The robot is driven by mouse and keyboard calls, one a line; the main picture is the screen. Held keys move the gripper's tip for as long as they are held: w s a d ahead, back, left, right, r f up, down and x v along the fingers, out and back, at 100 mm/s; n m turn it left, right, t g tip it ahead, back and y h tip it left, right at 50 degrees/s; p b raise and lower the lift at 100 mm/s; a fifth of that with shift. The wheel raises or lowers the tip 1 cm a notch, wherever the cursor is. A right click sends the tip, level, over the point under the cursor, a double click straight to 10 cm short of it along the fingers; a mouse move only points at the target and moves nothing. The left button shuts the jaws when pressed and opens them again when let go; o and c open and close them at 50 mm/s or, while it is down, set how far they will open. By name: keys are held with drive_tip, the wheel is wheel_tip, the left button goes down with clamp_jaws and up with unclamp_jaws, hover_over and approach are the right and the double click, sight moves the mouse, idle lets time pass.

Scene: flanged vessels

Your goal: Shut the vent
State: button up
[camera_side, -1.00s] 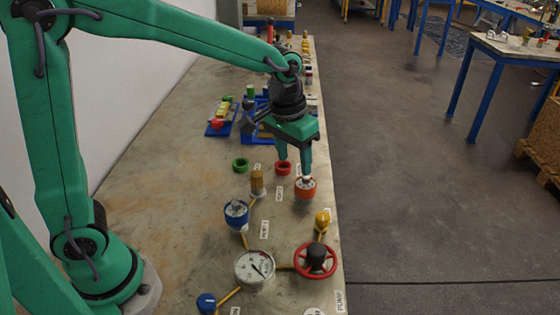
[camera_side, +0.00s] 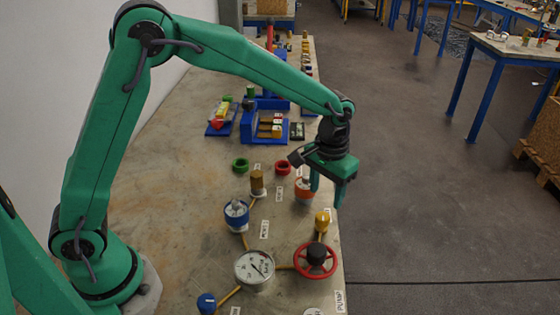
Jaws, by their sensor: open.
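My gripper (camera_side: 328,192) is open and empty. It hangs between the orange-red flanged vessel (camera_side: 300,194) and the small yellow knob (camera_side: 322,218), at the right edge of the bench, and one finger partly covers the orange-red vessel. The yellow knob stands on a yellow pipe just in front of the fingers, apart from them as far as I can tell. A red handwheel (camera_side: 316,273) with a black hub stands nearer the camera. A blue flanged vessel (camera_side: 236,221) stands to the left. I cannot read which fitting is labelled as the vent.
A round gauge (camera_side: 254,267) and a blue knob (camera_side: 207,303) stand at the front. A brown cylinder (camera_side: 257,185), a green ring (camera_side: 240,165) and a red ring (camera_side: 283,167) lie behind. Blue racks (camera_side: 248,128) stand farther back. The bench's left part is clear.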

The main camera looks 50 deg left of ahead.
sight(323, 216)
drive_tip(key=shift+f, duration=3.65)
drive_tip(key=c, duration=1)
